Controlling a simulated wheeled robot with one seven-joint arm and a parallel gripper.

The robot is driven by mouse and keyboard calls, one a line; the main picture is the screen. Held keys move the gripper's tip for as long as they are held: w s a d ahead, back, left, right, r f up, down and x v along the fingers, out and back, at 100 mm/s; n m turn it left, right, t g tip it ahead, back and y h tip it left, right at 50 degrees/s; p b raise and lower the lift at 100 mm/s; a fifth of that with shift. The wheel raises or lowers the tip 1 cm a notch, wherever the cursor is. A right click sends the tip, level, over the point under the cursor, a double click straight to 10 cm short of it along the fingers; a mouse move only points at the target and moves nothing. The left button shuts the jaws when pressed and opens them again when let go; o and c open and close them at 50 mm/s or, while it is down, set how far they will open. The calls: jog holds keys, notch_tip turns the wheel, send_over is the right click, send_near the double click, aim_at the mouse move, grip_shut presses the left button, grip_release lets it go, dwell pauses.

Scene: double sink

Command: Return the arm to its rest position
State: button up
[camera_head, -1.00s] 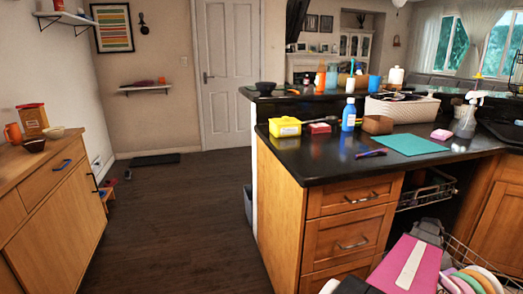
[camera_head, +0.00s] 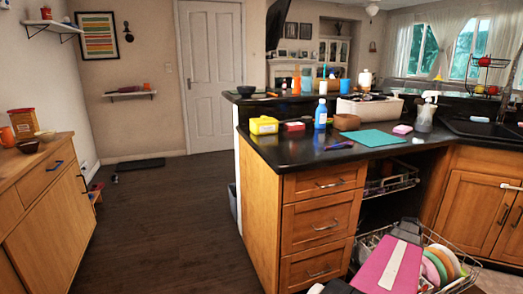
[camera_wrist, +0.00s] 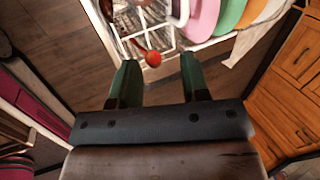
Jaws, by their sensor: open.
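My gripper (camera_wrist: 158,66) shows in the wrist view with its two dark green fingers apart and nothing between them. It is above the floor and near the white wire dish rack (camera_wrist: 146,40). A small red round thing (camera_wrist: 153,58) shows just beyond the fingertips, at the rack's near edge. I cannot tell its distance from the fingers. Coloured plates (camera_wrist: 235,14) stand in the rack. The pulled-out rack (camera_head: 465,272) with plates (camera_head: 439,264) is at the lower right there.
The black counter (camera_head: 290,155) carries a yellow box (camera_head: 264,125), a blue bottle (camera_head: 320,113), a teal mat (camera_head: 373,138) and a white basket (camera_head: 370,108). A wooden sideboard (camera_head: 52,205) stands at the left. The dark floor (camera_head: 160,220) between is mostly clear.

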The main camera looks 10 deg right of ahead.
jog(key=w+a+r+n+y, duration=0.1)
jog(key=w+a+n, duration=0.3)
jog(key=a, duration=0.7)
jog(key=w+a+r+n+y, duration=0.1)
jog(key=w+a+r+n, duration=0.1)
jog(key=a+n, duration=0.7)
jog(key=w+a+r+n, duration=0.1)
jog(key=w+a+n, duration=0.2)
jog(key=a, duration=1)
jog(key=s+a+r+n, duration=0.1)
jog(key=s+a+n, duration=0.1)
jog(key=a+n, duration=0.3)
jog(key=s+a+r+n+y, duration=0.1)
jog(key=a+n, duration=0.5)
jog(key=a, duration=0.8)
jog(key=s+a+r+n+y, duration=0.1)
jog(key=s+a+n, duration=0.3)
jog(key=a, duration=0.6)
jog(key=shift+a+r+n+g, duration=0.25)
jog(key=shift+r+n+g, duration=0.25)
jog(key=shift+n, duration=0.7)
jog(key=shift+r, duration=0.1)
